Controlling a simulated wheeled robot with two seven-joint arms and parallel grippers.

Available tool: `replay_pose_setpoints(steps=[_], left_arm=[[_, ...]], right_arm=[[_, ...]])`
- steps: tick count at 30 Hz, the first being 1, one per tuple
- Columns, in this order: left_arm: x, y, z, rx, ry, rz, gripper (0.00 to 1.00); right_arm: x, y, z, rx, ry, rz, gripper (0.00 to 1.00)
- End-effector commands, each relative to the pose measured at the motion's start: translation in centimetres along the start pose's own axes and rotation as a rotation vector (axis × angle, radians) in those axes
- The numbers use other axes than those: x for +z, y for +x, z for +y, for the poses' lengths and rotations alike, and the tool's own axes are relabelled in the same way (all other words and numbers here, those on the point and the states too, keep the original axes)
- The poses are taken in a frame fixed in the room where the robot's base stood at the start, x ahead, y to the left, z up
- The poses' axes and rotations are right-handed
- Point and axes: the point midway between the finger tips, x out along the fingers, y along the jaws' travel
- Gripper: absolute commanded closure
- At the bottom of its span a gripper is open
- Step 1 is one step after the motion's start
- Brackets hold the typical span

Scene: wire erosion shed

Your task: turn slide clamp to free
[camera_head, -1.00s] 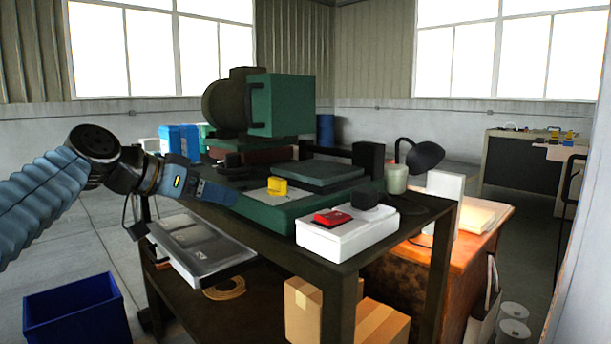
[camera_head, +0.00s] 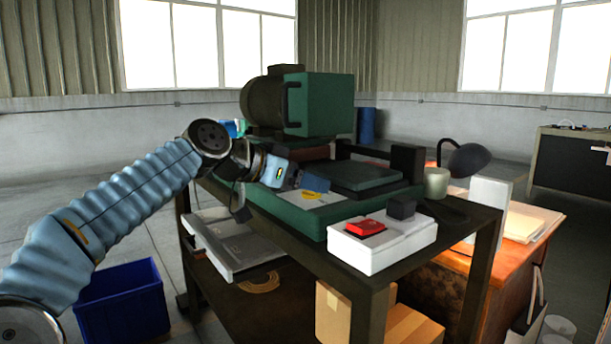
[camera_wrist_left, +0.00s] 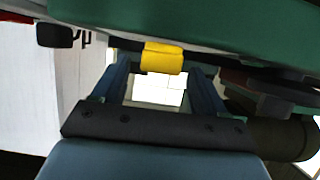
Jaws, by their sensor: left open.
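The slide clamp appears to be the small yellow piece on the green machine. In the left wrist view the yellow clamp (camera_wrist_left: 162,57) hangs below a green edge, in the gap between my fingertips. My left gripper (camera_wrist_left: 161,72) is open, one finger on either side of the clamp; I cannot tell if either touches it. In the head view my left gripper (camera_head: 316,184) is over the front of the green machine base (camera_head: 290,217) and hides most of the clamp (camera_head: 311,195). My right gripper is out of view.
A white box (camera_head: 383,244) with a red item (camera_head: 366,228) and a dark block (camera_head: 402,207) stands at the table's front corner. A grey tray (camera_head: 238,245) is below my left arm. A cup (camera_head: 436,183) and a black lamp (camera_head: 467,158) are to the right.

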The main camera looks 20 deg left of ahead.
Motion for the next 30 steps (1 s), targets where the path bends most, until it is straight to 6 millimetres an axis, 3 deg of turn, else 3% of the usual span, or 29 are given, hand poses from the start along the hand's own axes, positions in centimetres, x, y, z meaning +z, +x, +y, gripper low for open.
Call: replay_pose_setpoints(steps=[10,21,30], left_arm=[[0.03,0.46,0.01,0.0,0.0,0.0,0.29],[0.03,0.42,0.0,0.0,0.0,0.0,0.84],[-0.05,0.37,0.18,-0.039,-0.013,0.001,0.84]], right_arm=[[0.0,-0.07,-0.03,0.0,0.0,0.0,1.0],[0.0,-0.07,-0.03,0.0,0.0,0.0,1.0],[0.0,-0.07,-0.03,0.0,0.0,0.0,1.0]])
